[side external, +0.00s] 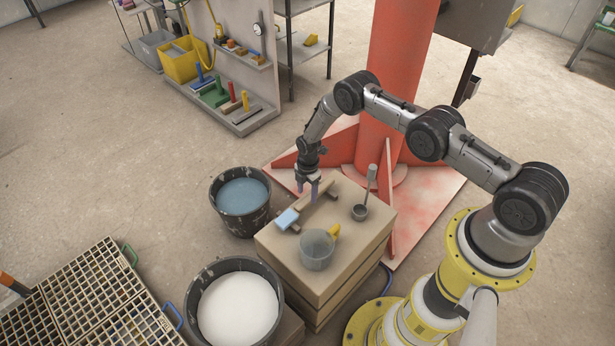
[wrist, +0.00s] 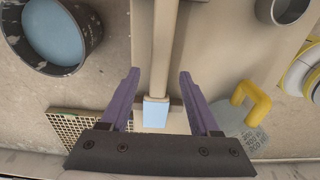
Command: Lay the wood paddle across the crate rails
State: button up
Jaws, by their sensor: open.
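The wood paddle (wrist: 163,45), a pale bar with a light blue end, lies on top of the crate (side external: 350,225). Its blue end (side external: 287,218) points toward the front left in the side view. Short brown crate rails show under it, one near the blue end (wrist: 176,103) and one toward the other end (side external: 331,196). The paddle appears to lie across both; exact contact is too small to tell. My gripper (side external: 308,190) is above the paddle. In the wrist view, its purple fingers (wrist: 159,75) are open, one on each side of the paddle, with gaps between.
A grey jug (side external: 316,252) with a yellow handle and a ladle (side external: 361,210) stand on the crate. Buckets of blue (side external: 241,198) and white (side external: 237,310) glaze stand to its left. A grid rack (side external: 85,300) is at far left; a red column (side external: 395,80) rises behind.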

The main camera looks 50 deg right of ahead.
notch_tip(320, 180, up, 12)
notch_tip(320, 180, up, 19)
jog(key=m+t, duration=0.1)
jog(key=m, duration=0.3)
send_over(307, 198)
jog(key=s+a, duration=0.1)
jog(key=s+a+r+m+t, duration=0.15)
jog(key=s+r, duration=0.25)
jog(key=r, duration=0.4)
jog(key=s+r+m, duration=0.3)
jog(key=s+r, duration=0.1)
jog(key=r, duration=0.3)
jog(key=s+a+r+m+t, duration=0.15)
jog(key=s+r+m, duration=0.25)
jog(key=s+r, duration=0.65)
jog(key=s+f+m+t, duration=0.1)
jog(key=s+m, duration=0.4)
jog(key=s, duration=1.1)
jog(key=shift+s+a+f+t, duration=0.15)
jog(key=shift+s+t, duration=0.1)
jog(key=shift+t, duration=0.05)
jog(key=shift+o, duration=0.3)
jog(key=shift+m, duration=0.25)
